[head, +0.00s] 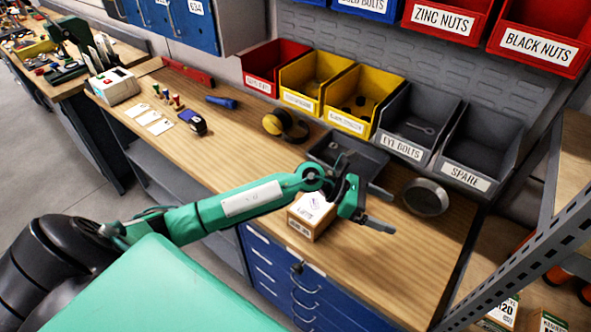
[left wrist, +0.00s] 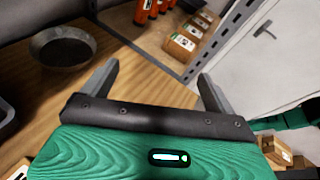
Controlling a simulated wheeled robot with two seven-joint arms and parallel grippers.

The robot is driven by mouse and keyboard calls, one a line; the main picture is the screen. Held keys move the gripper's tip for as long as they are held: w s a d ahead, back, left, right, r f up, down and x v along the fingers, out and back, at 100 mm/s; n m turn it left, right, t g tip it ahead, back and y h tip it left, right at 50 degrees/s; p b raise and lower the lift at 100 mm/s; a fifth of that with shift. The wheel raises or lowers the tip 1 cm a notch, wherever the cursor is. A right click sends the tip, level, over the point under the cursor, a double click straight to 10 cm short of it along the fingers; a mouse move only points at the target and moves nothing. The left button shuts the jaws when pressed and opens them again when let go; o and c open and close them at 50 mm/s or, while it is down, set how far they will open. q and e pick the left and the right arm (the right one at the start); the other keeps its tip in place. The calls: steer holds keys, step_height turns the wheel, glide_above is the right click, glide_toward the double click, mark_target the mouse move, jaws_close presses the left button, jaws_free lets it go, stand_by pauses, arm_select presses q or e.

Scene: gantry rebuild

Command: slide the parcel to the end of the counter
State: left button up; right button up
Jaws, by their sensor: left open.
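The parcel (head: 308,218) is a small brown box with a white label on top. It sits on the wooden counter (head: 385,265) near the front edge, above the blue drawers, partly covered by my arm. My left gripper (head: 381,209) is open and empty, just right of the parcel and above the counter, its fingers pointing right. In the left wrist view the open fingers (left wrist: 160,84) have nothing between them. A brown corner at that view's lower left may be the parcel; I cannot tell. My right gripper is not in view.
A round metal dish (head: 426,197) and a grey tray (head: 346,158) lie behind the gripper. Labelled bins, including the spare bin (head: 480,150), line the back. A metal rack (head: 520,250) stands past the right end. The counter's front right is clear.

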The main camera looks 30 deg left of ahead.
arm_select(q)
steer(key=w+a+f+m+g+y, duration=0.1)
steer(key=a+f+m+g+y, duration=0.1)
steer(key=a+f+m+y, duration=0.45)
steer(key=g+y, duration=0.2)
steer(key=y, duration=0.5)
glide_toward(326, 205)
steer(key=w+a+f, duration=0.1)
steer(key=a+f, duration=0.2)
steer(key=a, duration=0.8)
steer(key=shift+d+f+b, duration=0.1)
steer(key=shift+f+b, duration=0.85)
steer(key=shift+f, duration=1.6)
steer(key=shift+f+b, duration=0.95)
steer(key=shift+f, duration=1.4)
steer(key=shift+s+d, duration=0.15)
steer(key=shift+d, duration=2.65)
steer(key=shift+s+d+b, duration=0.15)
steer(key=shift+d+b, duration=0.45)
steer(key=shift+d, duration=2.05)
steer(key=shift+s+d+b, duration=0.2)
steer(key=shift+d+b, duration=0.3)
steer(key=shift+d, duration=2.1)
steer(key=shift+s+d+b, duration=0.2)
steer(key=shift+d+b, duration=0.45)
steer(key=shift+d, duration=2.05)
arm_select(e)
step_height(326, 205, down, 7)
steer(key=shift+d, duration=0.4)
